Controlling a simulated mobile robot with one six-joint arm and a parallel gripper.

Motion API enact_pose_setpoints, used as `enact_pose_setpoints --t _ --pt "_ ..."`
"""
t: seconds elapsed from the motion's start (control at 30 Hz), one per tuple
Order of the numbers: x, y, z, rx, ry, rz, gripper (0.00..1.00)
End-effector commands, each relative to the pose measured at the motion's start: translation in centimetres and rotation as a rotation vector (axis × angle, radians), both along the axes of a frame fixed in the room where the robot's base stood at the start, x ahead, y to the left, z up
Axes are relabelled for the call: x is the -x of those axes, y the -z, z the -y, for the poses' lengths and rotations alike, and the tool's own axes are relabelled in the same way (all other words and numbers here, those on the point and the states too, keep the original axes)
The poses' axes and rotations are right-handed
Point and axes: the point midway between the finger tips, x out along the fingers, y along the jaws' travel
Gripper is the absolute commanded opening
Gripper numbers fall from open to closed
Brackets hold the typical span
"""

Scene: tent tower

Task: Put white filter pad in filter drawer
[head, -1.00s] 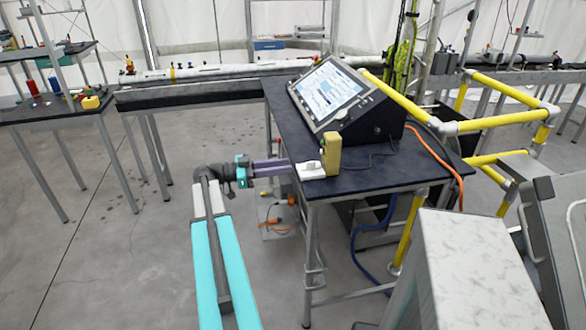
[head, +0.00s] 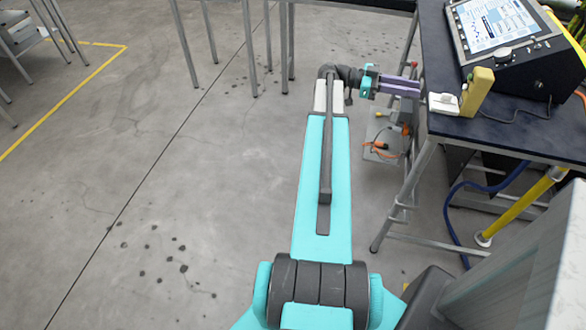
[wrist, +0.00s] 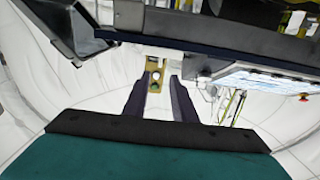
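My gripper (head: 418,88) has purple fingers and reaches right to the left edge of the dark table (head: 500,135). In the wrist view its two fingers (wrist: 159,95) stand apart with nothing held between them. Just right of the fingertips, a small white piece (head: 443,103) lies at the table corner, against an upright yellow block (head: 477,92). The yellow block also shows beyond the finger gap in the wrist view (wrist: 156,78), with round marks on its face. I cannot tell whether the white piece is the filter pad or the filter drawer.
A slanted console with a lit screen (head: 495,22) stands behind the yellow block. A table leg (head: 405,190) and a yellow pipe (head: 525,205) are below the tabletop. A board with orange parts (head: 385,145) is beneath the gripper. The floor at left is open.

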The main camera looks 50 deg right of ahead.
Motion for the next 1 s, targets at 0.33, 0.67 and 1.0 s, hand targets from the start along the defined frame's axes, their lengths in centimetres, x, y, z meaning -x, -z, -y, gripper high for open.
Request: enact_pose_setpoints --t 0.33,0.67,1.0 --pt "-4.7 6.7 -2.7 -0.239 -0.112 0.008 0.24" --pt "-13.7 21.2 -12.3 -0.780 -0.386 -0.030 0.24" --pt "-19.1 34.3 -26.5 -1.314 -0.690 -0.144 0.24"
